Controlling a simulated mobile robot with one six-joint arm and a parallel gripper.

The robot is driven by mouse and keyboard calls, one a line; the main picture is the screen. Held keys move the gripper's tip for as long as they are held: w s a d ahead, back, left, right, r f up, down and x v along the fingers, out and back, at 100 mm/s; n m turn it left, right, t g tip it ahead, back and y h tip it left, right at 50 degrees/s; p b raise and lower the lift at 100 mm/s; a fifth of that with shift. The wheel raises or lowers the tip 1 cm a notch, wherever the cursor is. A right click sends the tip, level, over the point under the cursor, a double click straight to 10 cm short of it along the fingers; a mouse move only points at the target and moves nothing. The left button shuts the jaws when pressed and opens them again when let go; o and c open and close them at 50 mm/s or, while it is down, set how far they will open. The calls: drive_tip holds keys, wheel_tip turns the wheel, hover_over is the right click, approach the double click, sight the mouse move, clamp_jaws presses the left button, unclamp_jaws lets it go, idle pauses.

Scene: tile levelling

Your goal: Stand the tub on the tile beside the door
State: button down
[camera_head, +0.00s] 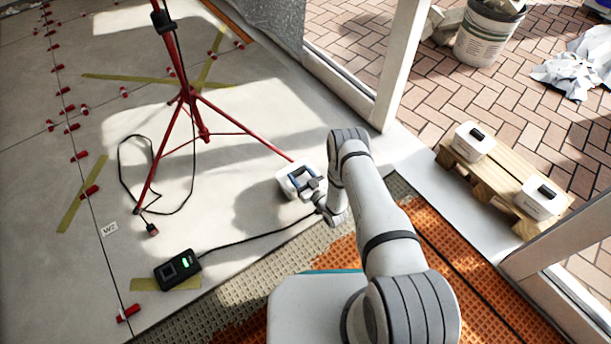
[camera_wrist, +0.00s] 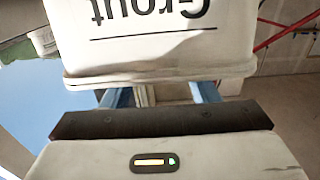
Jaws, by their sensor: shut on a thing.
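A white tub (camera_head: 287,187) hangs at the end of my arm, left of the door frame (camera_head: 392,70). My gripper (camera_head: 304,181) is shut on the tub's handle. In the wrist view the blue fingers (camera_wrist: 160,93) are at the tub, and the tub (camera_wrist: 158,48) fills the top with "Grout" upside down. The tub is over the grey tile (camera_head: 225,232) near the edge of the bare bedding. I cannot tell whether its base touches the tile.
A red tripod (camera_head: 202,118) stands close by on the left, one leg reaching near the tub. A black meter (camera_head: 177,270) with a cable lies on the tile. Beyond the doorway, two white tubs (camera_head: 473,141) (camera_head: 541,197) stand on a wooden pallet (camera_head: 487,182). Red clips line the left joints.

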drive_tip(key=shift+f, duration=0.15)
drive_tip(key=c, duration=0.5)
unclamp_jaws()
